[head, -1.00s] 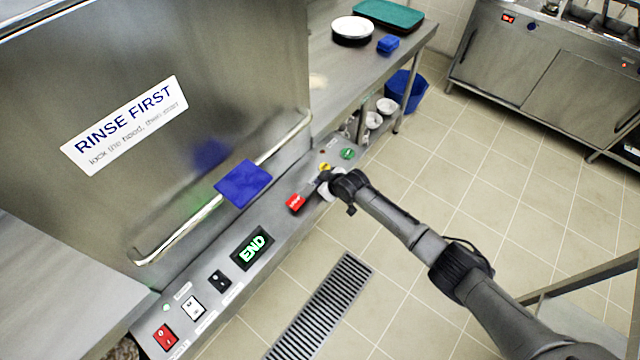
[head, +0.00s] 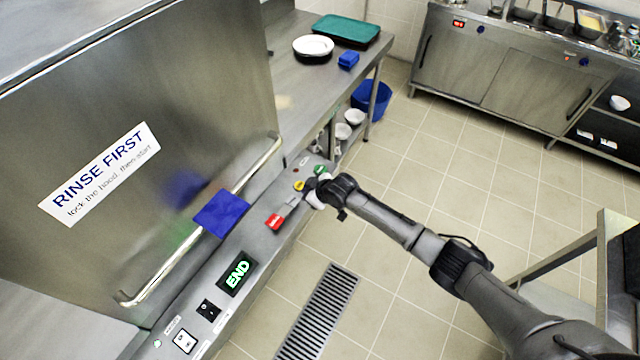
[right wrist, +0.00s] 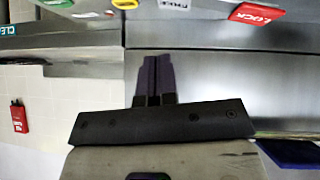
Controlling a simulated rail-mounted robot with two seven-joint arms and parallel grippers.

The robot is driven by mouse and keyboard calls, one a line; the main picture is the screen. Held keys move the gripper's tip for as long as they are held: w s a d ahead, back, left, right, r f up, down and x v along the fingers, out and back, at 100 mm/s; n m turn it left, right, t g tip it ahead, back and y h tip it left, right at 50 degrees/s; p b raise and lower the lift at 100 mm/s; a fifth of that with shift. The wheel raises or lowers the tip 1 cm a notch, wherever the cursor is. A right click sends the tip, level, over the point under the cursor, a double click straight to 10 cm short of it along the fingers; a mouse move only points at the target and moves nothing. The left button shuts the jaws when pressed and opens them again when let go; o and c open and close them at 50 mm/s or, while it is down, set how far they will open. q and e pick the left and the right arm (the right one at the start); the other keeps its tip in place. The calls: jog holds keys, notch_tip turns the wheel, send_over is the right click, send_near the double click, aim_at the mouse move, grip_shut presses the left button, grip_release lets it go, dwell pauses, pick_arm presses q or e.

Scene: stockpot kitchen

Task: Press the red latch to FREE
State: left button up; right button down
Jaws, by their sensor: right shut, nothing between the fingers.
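The red latch (head: 275,221) is on the sloped control panel, below the hood's long handle. It also shows in the right wrist view (right wrist: 256,13) at the top right edge, marked LOCK. A white FREE label (right wrist: 175,4) is to its left there. My right gripper (head: 309,189) is over the panel, up and right of the latch in the head view, and appears apart from it. Its fingers (right wrist: 155,62) are together and empty in the right wrist view. My left gripper is not in view.
A yellow button (head: 299,186) and a green button (head: 320,169) are close to the gripper. An END display (head: 237,273) and a black switch (head: 208,309) are farther down the panel. The hood handle (head: 200,228) with a blue plate runs alongside.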

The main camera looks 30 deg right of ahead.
jog(key=v, duration=0.3)
jog(key=d+v, duration=0.1)
jog(key=v, duration=0.1)
jog(key=shift+w+r+p, duration=0.1)
jog(key=shift+r+p, duration=0.2)
jog(key=shift+p, duration=0.05)
dwell(0.3)
